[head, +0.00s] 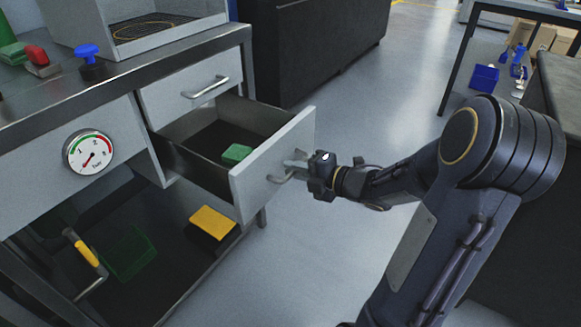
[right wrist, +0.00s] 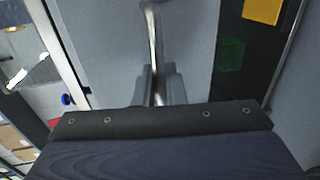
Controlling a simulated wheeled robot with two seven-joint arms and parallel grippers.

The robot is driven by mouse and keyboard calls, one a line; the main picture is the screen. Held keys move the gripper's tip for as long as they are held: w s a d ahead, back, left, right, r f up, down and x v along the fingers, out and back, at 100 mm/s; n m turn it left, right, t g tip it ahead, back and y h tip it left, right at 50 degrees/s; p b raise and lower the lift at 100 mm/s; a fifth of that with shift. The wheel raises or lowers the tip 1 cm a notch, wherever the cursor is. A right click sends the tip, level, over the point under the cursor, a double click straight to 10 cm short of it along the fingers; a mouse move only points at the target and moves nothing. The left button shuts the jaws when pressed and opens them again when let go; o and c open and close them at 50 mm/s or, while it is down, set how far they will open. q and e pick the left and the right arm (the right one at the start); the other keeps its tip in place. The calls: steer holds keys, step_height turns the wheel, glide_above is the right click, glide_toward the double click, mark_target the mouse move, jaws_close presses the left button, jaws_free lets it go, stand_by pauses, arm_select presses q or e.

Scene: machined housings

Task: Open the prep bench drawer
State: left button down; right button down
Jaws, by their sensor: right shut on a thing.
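The prep bench drawer (head: 277,160) stands well out from the bench, with its inside showing. A green block (head: 236,154) lies in it. My right gripper (head: 292,168) is at the drawer's front and shut on its metal bar handle (head: 279,179). In the right wrist view the handle (right wrist: 153,40) runs down between the two fingers (right wrist: 158,86). The fingertips are partly hidden in the head view by their small size. My left gripper is not in view.
A closed upper drawer (head: 180,92) sits above the open one. A pressure gauge (head: 89,152) is on the bench front. A yellow item (head: 213,222) and a green crate (head: 130,254) are on the lower shelf. The floor (head: 310,250) in front is clear.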

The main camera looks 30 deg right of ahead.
steer(key=c, duration=1.6)
jaws_free()
steer(key=shift+c, duration=0.2)
steer(key=p+v, duration=0.2)
steer(key=v, duration=0.6)
